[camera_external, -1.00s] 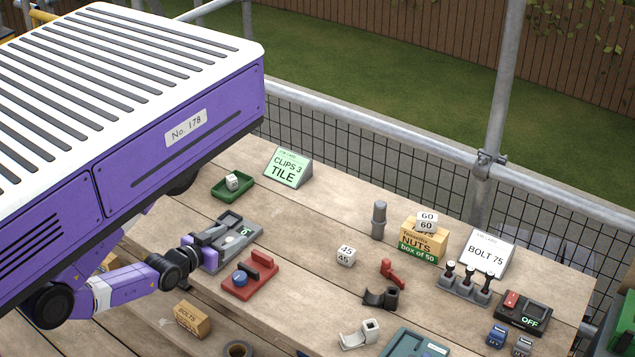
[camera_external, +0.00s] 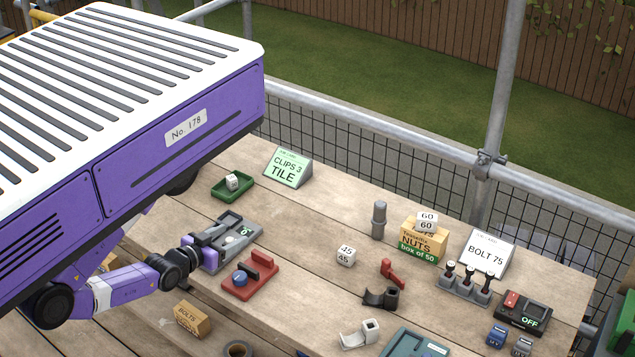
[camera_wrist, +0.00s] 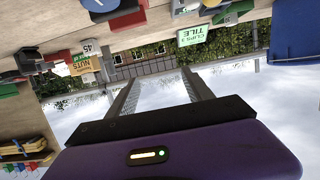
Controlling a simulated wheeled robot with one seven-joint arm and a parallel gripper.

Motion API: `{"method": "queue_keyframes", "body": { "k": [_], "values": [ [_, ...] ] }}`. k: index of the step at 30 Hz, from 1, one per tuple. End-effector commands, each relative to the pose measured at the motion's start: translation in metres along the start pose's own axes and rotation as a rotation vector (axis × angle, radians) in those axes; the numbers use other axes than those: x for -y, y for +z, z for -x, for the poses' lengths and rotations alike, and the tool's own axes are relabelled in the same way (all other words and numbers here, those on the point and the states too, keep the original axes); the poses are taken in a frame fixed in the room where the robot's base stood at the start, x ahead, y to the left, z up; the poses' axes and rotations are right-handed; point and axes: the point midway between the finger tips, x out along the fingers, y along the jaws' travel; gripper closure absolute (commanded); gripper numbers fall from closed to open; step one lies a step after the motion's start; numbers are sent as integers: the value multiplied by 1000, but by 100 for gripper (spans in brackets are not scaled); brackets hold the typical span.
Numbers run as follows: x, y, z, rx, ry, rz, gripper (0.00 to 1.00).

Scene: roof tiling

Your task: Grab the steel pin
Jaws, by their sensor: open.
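A grey upright cylinder with a narrower top (camera_external: 379,220), which looks like the steel pin, stands on the wooden bench left of the nuts box. I cannot pick it out surely in the wrist view. My gripper (camera_external: 213,247) is at the left part of the bench, beside a grey tray-like fixture (camera_external: 240,231), well to the left of the pin. In the wrist view my gripper (camera_wrist: 160,80) has its two fingers apart with nothing between them. Whether the fingers touch the fixture is hard to tell.
A red block fixture with a blue knob (camera_external: 250,278), a white 45 cube (camera_external: 346,255) and a red-handled clamp (camera_external: 390,273) stand around the middle. The nuts box (camera_external: 420,244) is right of the pin. A green tray (camera_external: 233,188) and a CLIPS sign (camera_external: 288,168) are at the back.

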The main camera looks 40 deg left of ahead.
Motion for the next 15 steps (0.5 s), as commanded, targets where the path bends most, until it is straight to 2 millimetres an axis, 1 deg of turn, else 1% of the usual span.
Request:
{"method": "queue_keyframes", "body": {
  "k": [8,11,14,15],
  "values": [
    [0,-2,-3,-12,0,2,40],
    [-2,-7,-15,-57,3,11,40],
    [-6,-16,-37,-133,18,27,40],
    [-9,-21,-49,-169,29,35,40]
  ]
}}
